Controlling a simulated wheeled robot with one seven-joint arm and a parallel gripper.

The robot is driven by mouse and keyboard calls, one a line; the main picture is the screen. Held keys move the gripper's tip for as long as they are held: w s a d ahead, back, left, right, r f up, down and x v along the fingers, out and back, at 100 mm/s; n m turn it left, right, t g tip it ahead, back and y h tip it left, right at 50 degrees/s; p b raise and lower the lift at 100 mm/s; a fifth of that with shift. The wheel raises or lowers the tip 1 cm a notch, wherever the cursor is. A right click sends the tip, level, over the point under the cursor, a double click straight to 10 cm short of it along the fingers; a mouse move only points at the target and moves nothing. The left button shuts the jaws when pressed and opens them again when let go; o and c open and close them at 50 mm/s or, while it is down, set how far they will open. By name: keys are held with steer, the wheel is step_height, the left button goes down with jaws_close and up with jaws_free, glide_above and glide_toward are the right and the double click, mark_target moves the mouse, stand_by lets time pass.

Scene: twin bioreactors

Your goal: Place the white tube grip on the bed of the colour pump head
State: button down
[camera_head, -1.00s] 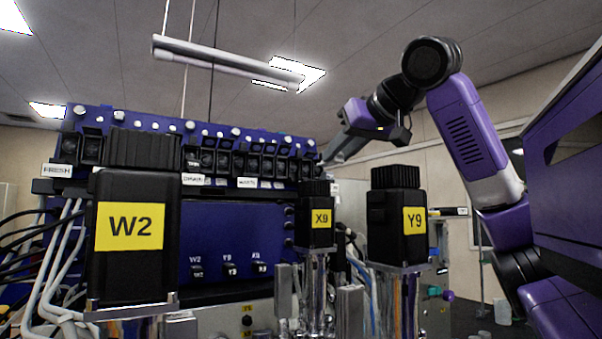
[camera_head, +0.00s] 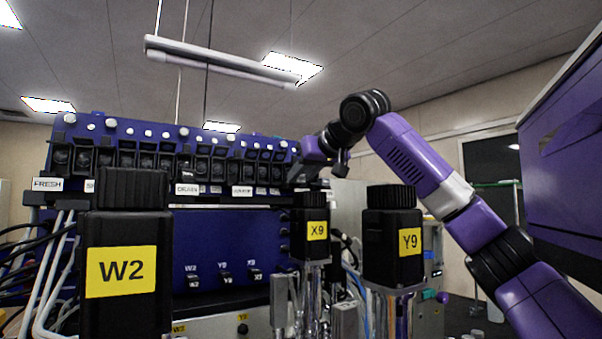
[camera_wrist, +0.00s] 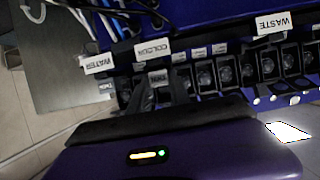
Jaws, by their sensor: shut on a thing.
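My gripper (camera_head: 306,174) is at the right end of the blue pump rack in the head view, close to the row of black pump heads. In the wrist view my dark gripper fingers (camera_wrist: 166,95) reach over the row beside the upside-down COLOUR label (camera_wrist: 153,50). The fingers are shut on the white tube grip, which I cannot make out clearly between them. The colour pump head lies by that label, and its bed is largely hidden behind the fingers. I cannot tell whether the grip touches the bed.
The WATER label (camera_wrist: 99,64) and WASTE label (camera_wrist: 273,23) mark neighbouring places on the rack. Black-capped units W2 (camera_head: 122,272), X9 (camera_head: 316,232) and Y9 (camera_head: 392,241) stand in front. Pale tubes (camera_head: 50,270) hang at the left. A purple cabinet (camera_head: 565,150) stands at the right.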

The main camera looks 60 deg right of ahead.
steer(key=shift+f, duration=0.2)
steer(key=shift+f, duration=0.15)
steer(key=c, duration=1.2)
jaws_free()
steer(key=shift+r, duration=0.25)
steer(key=b+v, duration=0.2)
steer(key=v, duration=1)
steer(key=shift+b, duration=0.3)
